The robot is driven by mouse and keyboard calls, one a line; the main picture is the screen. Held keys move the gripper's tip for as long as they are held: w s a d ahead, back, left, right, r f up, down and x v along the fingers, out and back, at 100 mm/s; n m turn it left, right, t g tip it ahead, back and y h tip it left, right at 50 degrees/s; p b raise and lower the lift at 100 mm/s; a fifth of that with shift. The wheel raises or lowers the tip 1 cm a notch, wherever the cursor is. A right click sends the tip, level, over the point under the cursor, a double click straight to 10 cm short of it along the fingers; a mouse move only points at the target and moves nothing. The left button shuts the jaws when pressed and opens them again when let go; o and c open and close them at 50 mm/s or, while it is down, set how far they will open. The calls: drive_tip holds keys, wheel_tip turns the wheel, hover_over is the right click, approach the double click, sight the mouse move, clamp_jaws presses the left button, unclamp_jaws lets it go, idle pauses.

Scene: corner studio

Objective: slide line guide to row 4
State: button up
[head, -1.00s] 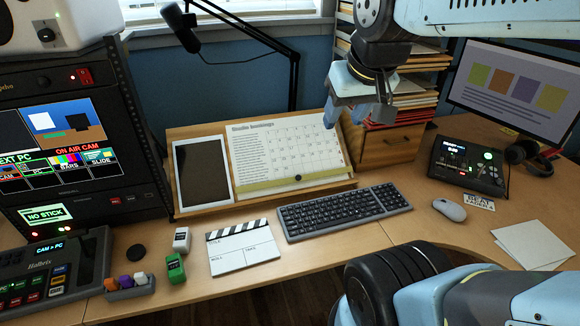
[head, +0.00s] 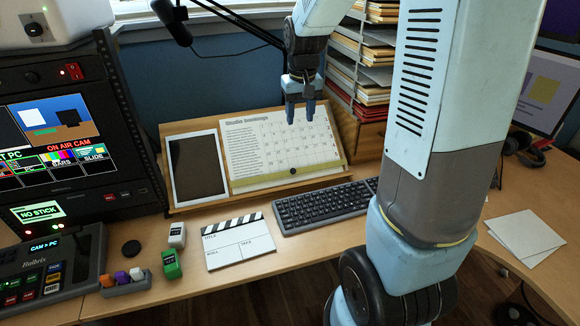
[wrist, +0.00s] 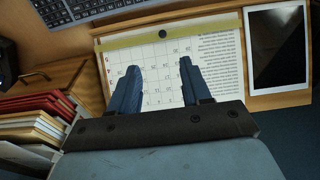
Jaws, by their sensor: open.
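The line guide (head: 265,181) is an olive-yellow strip with a small dark knob at its middle. It lies across the lower edge of a printed calendar sheet (head: 243,145) on a sloped wooden stand, below the date grid. In the wrist view the line guide (wrist: 205,27) runs across the top of the sheet, beyond my fingertips. My gripper (head: 300,119) is open and empty, in front of the upper right part of the grid. In the wrist view my gripper (wrist: 158,66) has its fingers spread over the grid, apart from the knob.
A white-framed tablet (head: 197,168) stands left of the sheet on the same stand. A keyboard (head: 320,207) and a clapperboard (head: 240,243) lie in front. Shelves of folders (head: 360,75) rise close on the right. My arm hides part of the desk's right side.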

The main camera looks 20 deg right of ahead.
drive_tip(key=g, duration=0.1)
approach(293, 170)
wheel_tip(293, 170, down, 8)
drive_tip(key=shift+w+f, duration=0.15)
idle(0.5)
drive_tip(key=shift+c, duration=0.2)
clamp_jaws()
idle(0.4)
